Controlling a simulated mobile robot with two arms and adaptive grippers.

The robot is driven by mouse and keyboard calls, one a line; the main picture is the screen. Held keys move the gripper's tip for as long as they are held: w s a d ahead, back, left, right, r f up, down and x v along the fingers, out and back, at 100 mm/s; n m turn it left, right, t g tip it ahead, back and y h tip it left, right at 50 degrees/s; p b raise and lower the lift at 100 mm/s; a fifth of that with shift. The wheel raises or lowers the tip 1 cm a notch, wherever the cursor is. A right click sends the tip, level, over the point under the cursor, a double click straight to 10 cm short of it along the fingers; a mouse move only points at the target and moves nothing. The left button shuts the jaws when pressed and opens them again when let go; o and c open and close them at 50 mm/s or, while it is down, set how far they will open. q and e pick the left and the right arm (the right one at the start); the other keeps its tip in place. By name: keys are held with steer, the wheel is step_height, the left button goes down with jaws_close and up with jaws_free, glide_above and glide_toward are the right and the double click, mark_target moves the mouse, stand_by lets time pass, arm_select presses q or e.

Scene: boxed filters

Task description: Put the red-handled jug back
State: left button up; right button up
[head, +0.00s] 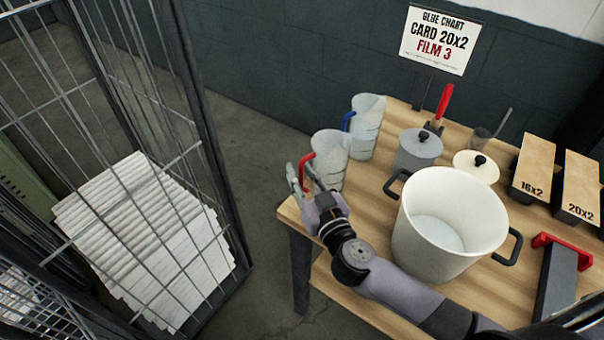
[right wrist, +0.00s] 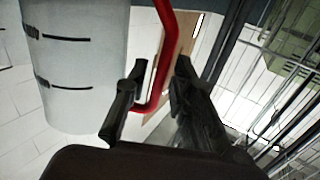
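The red-handled jug (head: 331,157) is clear with grey markings and is at the table's left edge, its red handle on the left side. It fills the left of the right wrist view (right wrist: 85,70). My right gripper (head: 299,176) is at the handle. In the right wrist view its two dark fingers (right wrist: 162,68) are apart, one on each side of the red handle (right wrist: 166,40), with a gap showing. Whether a finger touches the handle is unclear. The jug's base is partly hidden by my gripper. My left gripper is not in view.
A blue-handled jug (head: 366,124) stands just behind. A large white pot (head: 449,216) is right of my right arm. A grey lidded pot (head: 418,150), a cream lid (head: 476,167) and labelled boxes (head: 540,165) are farther right. A wire cage (head: 150,110) stands at left.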

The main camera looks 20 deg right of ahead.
steer(key=shift+o, duration=0.2)
steer(key=shift+s+r, duration=0.1)
steer(key=shift+r, duration=0.05)
steer(key=s+d+b, duration=0.1)
steer(key=s, duration=1)
steer(key=shift+s+d, duration=0.3)
steer(key=shift+s, duration=0.1)
